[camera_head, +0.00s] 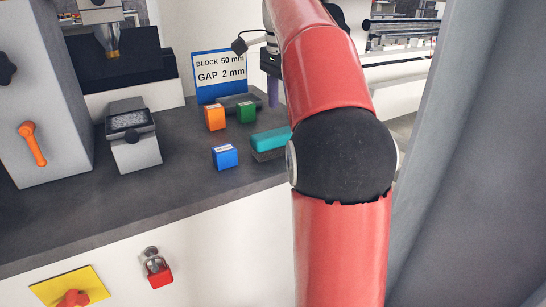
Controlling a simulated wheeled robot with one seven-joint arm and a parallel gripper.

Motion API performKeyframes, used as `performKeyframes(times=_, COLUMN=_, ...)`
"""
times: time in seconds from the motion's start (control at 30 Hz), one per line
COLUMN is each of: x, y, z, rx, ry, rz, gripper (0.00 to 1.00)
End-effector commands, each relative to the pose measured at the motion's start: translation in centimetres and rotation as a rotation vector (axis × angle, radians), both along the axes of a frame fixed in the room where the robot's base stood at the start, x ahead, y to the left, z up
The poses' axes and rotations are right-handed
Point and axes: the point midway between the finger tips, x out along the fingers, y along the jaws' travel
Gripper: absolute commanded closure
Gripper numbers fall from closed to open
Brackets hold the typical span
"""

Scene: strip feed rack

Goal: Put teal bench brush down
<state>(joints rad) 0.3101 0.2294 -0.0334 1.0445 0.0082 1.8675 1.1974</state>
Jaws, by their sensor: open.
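The teal bench brush (270,139) lies on the dark grey bench top, to the right of the blue block. Its teal upper part sits over a dark grey lower part. Its right end meets the edge of my red arm in the picture. No fingers show on the brush.
Orange (215,117), green (246,112) and blue (225,157) blocks stand near the brush. A BLOCK/GAP sign (219,79) stands behind. A grey box device (133,135) is further left. The bench's front strip is bare. A grey panel (470,180) fills the right.

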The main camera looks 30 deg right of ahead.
Motion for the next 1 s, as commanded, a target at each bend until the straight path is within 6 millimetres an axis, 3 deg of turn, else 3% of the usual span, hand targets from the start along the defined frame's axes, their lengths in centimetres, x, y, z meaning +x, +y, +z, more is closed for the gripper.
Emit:
performKeyframes(times=0.17, x=-1.1, y=1.4, z=-0.2, rx=-0.010, ry=-0.032, rz=0.103, gripper=0.40)
performKeyframes(times=0.37, x=-5.8, y=6.2, z=-2.7, rx=-0.067, ry=-0.147, rz=0.494, gripper=0.40)
performKeyframes(times=0.47, x=-8.6, y=8.5, z=-5.0, rx=-0.113, ry=-0.207, rz=0.706, gripper=0.40)
performKeyframes(times=0.73, x=-16.7, y=13.2, z=-14.1, rx=-0.278, ry=-0.343, rz=1.261, gripper=0.40)
performKeyframes(times=0.9, x=-19.5, y=14.3, z=-18.2, rx=-0.357, ry=-0.383, rz=1.454, gripper=0.40)
performKeyframes(times=1.0, x=-20.0, y=14.5, z=-19.2, rx=-0.377, ry=-0.391, rz=1.497, gripper=0.40)
